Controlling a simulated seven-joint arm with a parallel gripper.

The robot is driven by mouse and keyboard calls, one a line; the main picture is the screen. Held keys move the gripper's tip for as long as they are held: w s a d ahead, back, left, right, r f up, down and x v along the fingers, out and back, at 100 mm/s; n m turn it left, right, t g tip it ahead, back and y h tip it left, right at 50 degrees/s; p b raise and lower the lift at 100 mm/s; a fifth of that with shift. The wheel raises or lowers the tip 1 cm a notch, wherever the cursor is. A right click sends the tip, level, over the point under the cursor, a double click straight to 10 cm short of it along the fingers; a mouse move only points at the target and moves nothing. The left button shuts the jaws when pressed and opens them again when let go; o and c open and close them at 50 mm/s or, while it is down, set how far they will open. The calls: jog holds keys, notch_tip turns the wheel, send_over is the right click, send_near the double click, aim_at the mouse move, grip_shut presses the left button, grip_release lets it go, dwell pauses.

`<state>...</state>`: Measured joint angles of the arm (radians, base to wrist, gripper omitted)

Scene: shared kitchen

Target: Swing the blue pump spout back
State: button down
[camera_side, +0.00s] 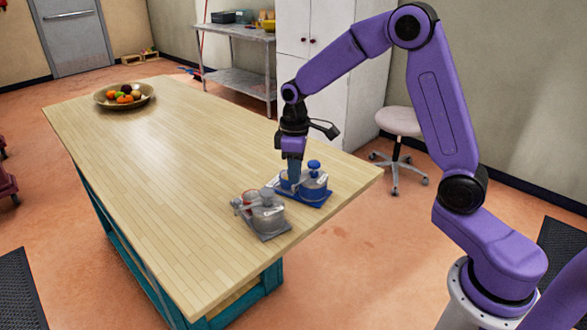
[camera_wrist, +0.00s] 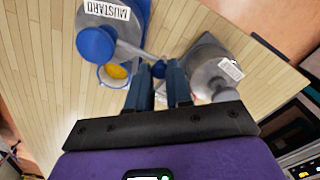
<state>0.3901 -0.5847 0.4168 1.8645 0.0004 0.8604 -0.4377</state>
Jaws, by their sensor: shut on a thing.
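The blue pump (camera_side: 314,183) stands on a blue base near the table's right edge. My gripper (camera_side: 291,178) points down beside the pump. In the wrist view my gripper (camera_wrist: 158,72) is shut on the spout near its tip; the exact contact is partly hidden.
A grey pump (camera_side: 266,212) on a grey base stands close by, toward the table's near corner; it also shows right of my fingers in the wrist view (camera_wrist: 212,72). A fruit bowl (camera_side: 124,97) is at the far end. The table's middle (camera_side: 165,160) is clear.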

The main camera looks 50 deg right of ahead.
dwell(0.3)
jog(key=c, duration=1)
grip_release()
jog(key=shift+r, duration=0.15)
notch_tip(320, 180, up, 17)
jog(key=shift+r, duration=0.1)
jog(key=s+a+f+n, duration=0.1)
jog(key=s+a+f, duration=0.2)
jog(key=s, duration=0.5)
jog(key=s+a+f+n, duration=0.2)
jog(key=s+a+f, duration=0.15)
jog(key=s, duration=0.35)
jog(key=s+d+f, duration=0.1)
jog(key=s+f, duration=0.1)
jog(key=s, duration=0.3)
jog(key=s+d+f+n, duration=0.1)
jog(key=s+f, duration=0.1)
jog(key=s, duration=0.4)
jog(key=s+d+f+n, duration=0.1)
jog(key=s+f, duration=0.1)
jog(key=s, duration=0.3)
jog(key=shift+s, duration=0.35)
